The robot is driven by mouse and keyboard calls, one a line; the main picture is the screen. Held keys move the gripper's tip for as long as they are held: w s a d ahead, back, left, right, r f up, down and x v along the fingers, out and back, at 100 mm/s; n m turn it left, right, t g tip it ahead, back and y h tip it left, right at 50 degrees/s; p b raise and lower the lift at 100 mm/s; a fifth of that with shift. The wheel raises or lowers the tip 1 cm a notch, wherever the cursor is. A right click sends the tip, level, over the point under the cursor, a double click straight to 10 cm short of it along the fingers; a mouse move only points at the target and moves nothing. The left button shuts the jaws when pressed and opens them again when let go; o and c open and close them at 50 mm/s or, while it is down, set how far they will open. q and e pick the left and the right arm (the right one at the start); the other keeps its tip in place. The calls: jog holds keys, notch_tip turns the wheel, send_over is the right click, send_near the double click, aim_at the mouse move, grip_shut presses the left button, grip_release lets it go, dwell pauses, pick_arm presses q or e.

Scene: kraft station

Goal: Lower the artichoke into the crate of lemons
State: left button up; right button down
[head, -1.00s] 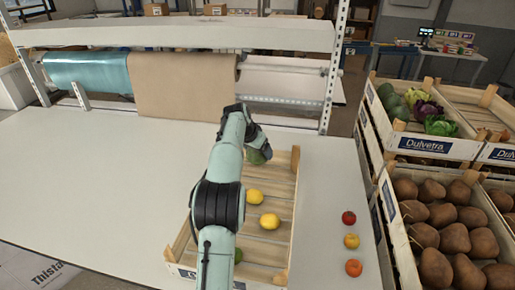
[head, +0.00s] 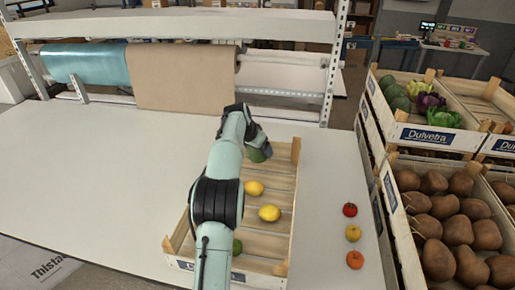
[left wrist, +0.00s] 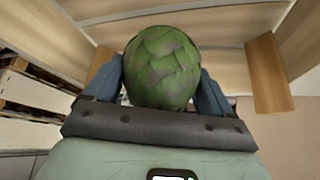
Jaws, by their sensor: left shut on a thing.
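The green artichoke (head: 257,155) is at the far end of the wooden crate (head: 287,225). It fills the middle of the left wrist view (left wrist: 162,66). My left gripper (head: 258,147) is shut on it, with one blue-grey finger on each side in the left wrist view. The artichoke is over or inside the crate's far part; I cannot tell whether it touches the slatted floor. Two lemons lie in the crate, one near the middle (head: 254,188) and one nearer (head: 269,213). My arm hides the crate's left part. My right gripper is not in view.
A green fruit (head: 237,247) lies at the crate's near end, partly behind my arm. A tomato (head: 350,210), a yellow fruit (head: 353,233) and an orange fruit (head: 355,260) lie right of it. A potato crate (head: 440,230) stands further right.

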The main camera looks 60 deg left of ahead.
aim_at(257, 159)
pick_arm(q)
jog(key=shift+f+b, duration=1.5)
jog(key=shift+f, duration=0.95)
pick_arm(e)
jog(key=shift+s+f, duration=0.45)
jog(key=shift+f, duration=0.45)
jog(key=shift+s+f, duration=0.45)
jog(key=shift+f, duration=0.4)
pick_arm(q)
jog(key=o, duration=1.1)
jog(key=shift+c, duration=0.2)
jog(key=v, duration=1.3)
jog(key=shift+r+p, duration=0.15)
jog(key=shift+p, duration=0.2)
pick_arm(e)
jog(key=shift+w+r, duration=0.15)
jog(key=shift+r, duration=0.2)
pick_arm(q)
jog(key=shift+s, duration=0.2)
